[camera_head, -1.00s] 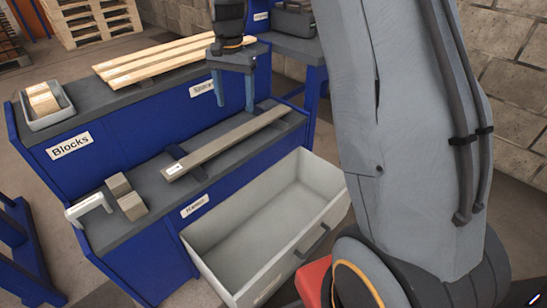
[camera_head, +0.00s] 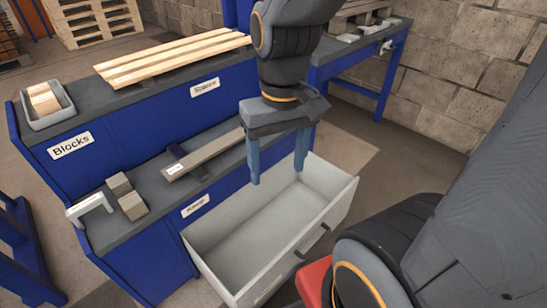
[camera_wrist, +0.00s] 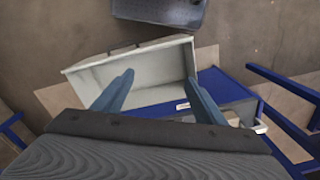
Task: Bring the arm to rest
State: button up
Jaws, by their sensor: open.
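My gripper (camera_head: 278,172) is open and empty, its two blue fingers pointing down and spread apart. In the head view it hangs above and in front of the far part of the open grey drawer (camera_head: 207,278). In the wrist view the fingers (camera_wrist: 160,95) frame the drawer (camera_wrist: 90,72) from above, and nothing lies between them. My forearm and wrist are raised, and the wrist hides part of the bench behind it.
A grey-brown plank (camera_head: 205,155) and two small blocks (camera_head: 131,205) lie on the lower blue bench (camera_head: 110,235). Pale slats (camera_head: 175,55) and a tray (camera_head: 62,115) of blocks sit on the upper shelf. A blue table (camera_head: 365,60) stands at the back right. The drawer looks empty.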

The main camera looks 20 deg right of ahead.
jog(key=shift+r, duration=0.1)
notch_tip(320, 180, up, 6)
jog(key=s+d+p, duration=0.1)
jog(key=p, duration=1)
jog(key=shift+d, duration=0.3)
